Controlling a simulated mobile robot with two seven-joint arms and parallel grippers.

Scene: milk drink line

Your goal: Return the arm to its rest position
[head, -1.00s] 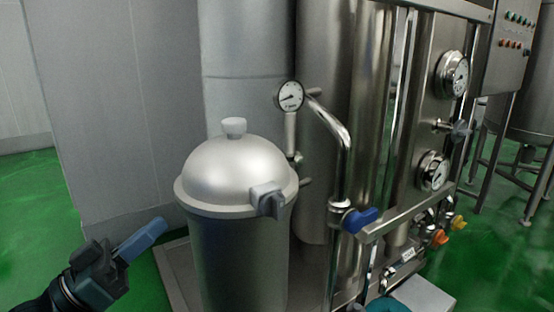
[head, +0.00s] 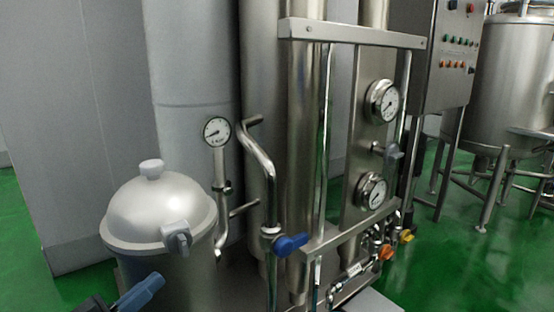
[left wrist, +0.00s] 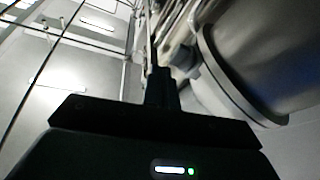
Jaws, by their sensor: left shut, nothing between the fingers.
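My left gripper (head: 142,292) is at the bottom left of the head view, in front of the domed silver canister. Only its blue-grey finger part and a bit of dark body show; the rest is cut off by the lower edge. It is shut and holds nothing. In the left wrist view the dark gripper (left wrist: 160,85) points up the picture with its fingers together. My right gripper is not in view.
The silver canister (head: 155,215) stands close behind my left gripper. Pipes with a gauge (head: 216,132) and a blue-handled valve (head: 290,244) stand right of it. A steel frame with gauges (head: 381,101) is further right. Green floor (head: 450,255) is open at the right.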

